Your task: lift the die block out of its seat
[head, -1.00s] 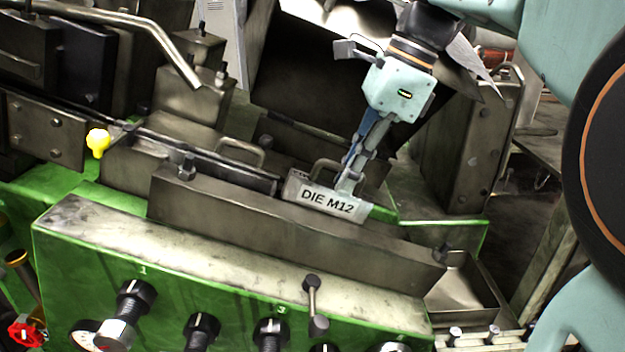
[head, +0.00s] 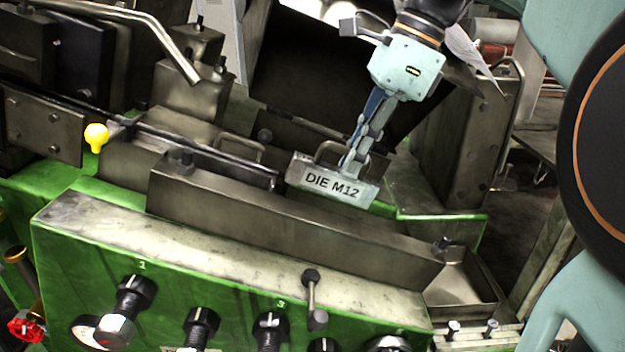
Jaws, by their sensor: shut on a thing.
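The die block (head: 320,181) is a grey metal block with a label reading "DIE M12" and a bar handle on top. It sits in view just behind the long front rail, slightly tilted down to the right in the picture. My gripper (head: 354,164) comes down from above right and is shut on the die block's handle (head: 326,150). The block's label face shows nearly in full above the rail. Its seat and underside are hidden behind the rail (head: 260,213).
A second bar handle (head: 242,146) stands on the block to the left. A steel bar (head: 160,35) and yellow knob (head: 96,137) are at upper left. The green control panel (head: 80,260) with knobs lies in front. An open metal tray (head: 462,285) is at lower right.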

